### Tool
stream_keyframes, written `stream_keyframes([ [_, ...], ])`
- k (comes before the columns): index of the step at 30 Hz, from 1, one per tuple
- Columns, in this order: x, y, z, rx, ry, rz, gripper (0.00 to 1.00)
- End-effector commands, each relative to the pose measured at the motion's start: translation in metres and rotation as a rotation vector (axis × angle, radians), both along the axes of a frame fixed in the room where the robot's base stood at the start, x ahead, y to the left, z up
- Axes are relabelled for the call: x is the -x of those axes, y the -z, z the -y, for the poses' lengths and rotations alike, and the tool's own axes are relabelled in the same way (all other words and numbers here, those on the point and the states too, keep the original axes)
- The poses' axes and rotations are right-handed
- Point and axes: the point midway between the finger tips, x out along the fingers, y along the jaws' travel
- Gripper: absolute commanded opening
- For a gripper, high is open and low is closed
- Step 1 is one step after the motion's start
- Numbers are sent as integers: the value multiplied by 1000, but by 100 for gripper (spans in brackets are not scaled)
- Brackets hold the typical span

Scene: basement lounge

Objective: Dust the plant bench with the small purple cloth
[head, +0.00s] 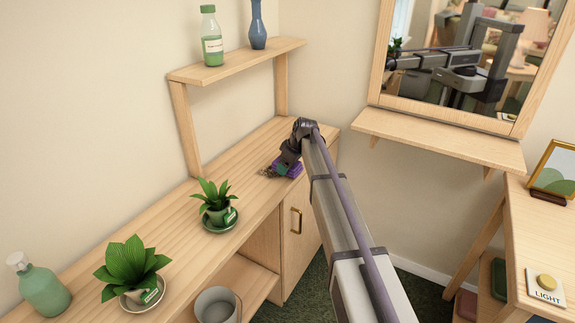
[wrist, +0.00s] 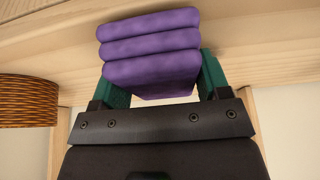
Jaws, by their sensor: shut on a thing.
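The plant bench (head: 160,235) is a long light-wood top running along the left wall. My gripper (head: 284,166) is low over its far right end, with dark jaws and green fingers. It is shut on the small purple cloth (head: 293,170). In the wrist view the purple cloth (wrist: 150,47) is a folded, layered pad between the two green fingers, with the pale wood beyond it. I cannot tell whether the cloth touches the bench top. Two potted plants stand on the bench, one nearer (head: 131,268) and one farther (head: 216,203), each on a saucer.
A pump bottle (head: 44,290) stands at the near left. A raised shelf (head: 236,62) holds a green bottle (head: 211,36) and a blue vase (head: 257,25). A mirror (head: 455,75) hangs above a wall ledge (head: 440,140). A brown striped object (wrist: 28,100) shows in the wrist view.

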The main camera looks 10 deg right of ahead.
Motion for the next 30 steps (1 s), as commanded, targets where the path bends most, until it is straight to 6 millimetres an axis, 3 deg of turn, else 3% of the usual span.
stream_keyframes([
  [17, -2, 9, -2, 0, 0, 0, 43],
  [30, -24, 7, -27, 0, 0, 0, 43],
])
